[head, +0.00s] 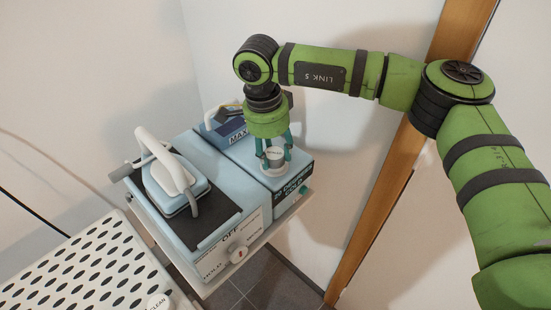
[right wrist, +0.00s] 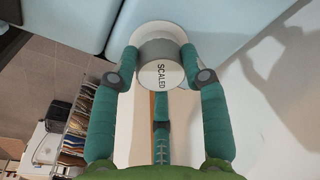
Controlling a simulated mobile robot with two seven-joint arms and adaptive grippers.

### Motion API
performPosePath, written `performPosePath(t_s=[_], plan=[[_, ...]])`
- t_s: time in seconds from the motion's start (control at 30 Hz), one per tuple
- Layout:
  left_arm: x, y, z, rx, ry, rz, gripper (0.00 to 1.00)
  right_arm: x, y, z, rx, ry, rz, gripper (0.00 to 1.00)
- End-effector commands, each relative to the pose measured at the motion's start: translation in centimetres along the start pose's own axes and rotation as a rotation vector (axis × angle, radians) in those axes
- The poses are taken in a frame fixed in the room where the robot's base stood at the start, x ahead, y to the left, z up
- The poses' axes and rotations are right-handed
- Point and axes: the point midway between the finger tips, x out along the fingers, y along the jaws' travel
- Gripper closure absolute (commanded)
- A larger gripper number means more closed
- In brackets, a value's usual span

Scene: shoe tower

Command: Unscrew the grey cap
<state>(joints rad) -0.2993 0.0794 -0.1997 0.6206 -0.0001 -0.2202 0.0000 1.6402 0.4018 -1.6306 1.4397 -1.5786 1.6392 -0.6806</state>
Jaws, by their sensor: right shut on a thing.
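In the head view the cap (head: 274,154) shows between the fingers. My right gripper (head: 274,160) points down over it with its teal fingers closed around it. In the right wrist view the right gripper's fingers (right wrist: 160,82) press on the cap from both sides, with a third finger below. My left gripper is not in view.
A light blue machine (head: 230,222) with a white-handled lid (head: 170,170) and a dial (head: 238,254) stands left of the cap. A blue container marked "MAX" (head: 226,128) is behind. A perforated white tray (head: 75,268) lies at front left. A wooden door frame (head: 375,215) is at right.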

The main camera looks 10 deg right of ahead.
Motion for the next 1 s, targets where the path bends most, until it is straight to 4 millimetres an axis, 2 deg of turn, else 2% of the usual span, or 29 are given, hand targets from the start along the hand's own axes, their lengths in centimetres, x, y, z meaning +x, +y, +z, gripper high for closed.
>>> performPosePath(t_s=[0.4,0.87,1.0], plan=[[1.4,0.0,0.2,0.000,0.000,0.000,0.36,0.4,0.2,-0.2,-0.377,0.004,-0.039,0.97],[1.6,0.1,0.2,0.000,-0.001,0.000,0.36,0.3,0.2,-0.2,-0.459,0.004,-0.047,0.97],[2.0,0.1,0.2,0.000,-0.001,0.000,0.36,0.5,0.3,-0.2,-0.578,0.003,-0.062,0.97]])
